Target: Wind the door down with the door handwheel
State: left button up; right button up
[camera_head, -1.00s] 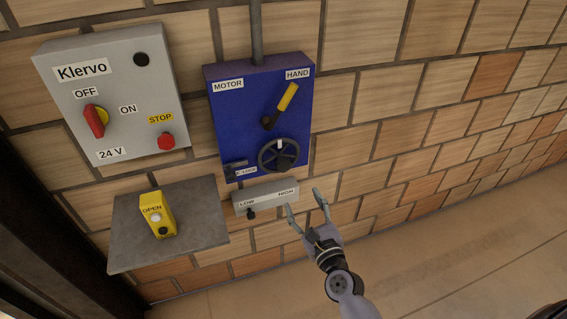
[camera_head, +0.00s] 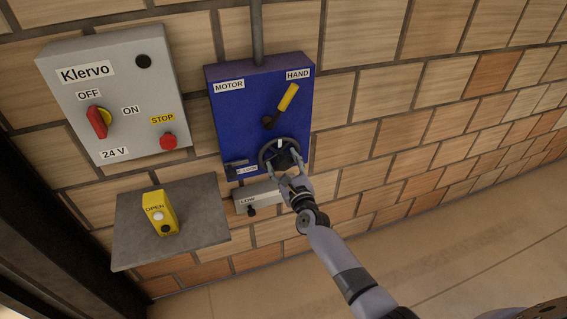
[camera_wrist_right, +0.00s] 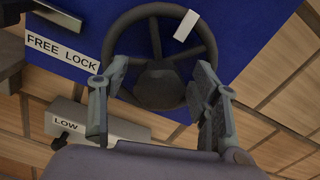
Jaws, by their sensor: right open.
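The door handwheel (camera_head: 269,147) is a dark spoked wheel with a white mark on its rim, on the lower part of the blue box (camera_head: 240,115). It also shows in the right wrist view (camera_wrist_right: 142,14). My right gripper (camera_head: 284,164) is at the wheel's lower part, and its wrist hides some of the box's lower edge. In the right wrist view its two fingers (camera_wrist_right: 158,90) are apart, one on each side of the wheel's lower half and hub. I cannot tell whether they touch the rim. My left gripper is not in view.
A yellow lever (camera_head: 287,97) points toward HAND above the wheel. A FREE/LOCK latch (camera_wrist_right: 62,16) sits left of the wheel. Below is a grey LOW/HIGH bar (camera_head: 246,194). A grey control box (camera_head: 135,80) and a shelf (camera_head: 195,220) with a yellow button box (camera_head: 159,205) stand left.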

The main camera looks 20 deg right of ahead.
jog(key=shift+c, duration=0.2)
jog(key=c, duration=1.1)
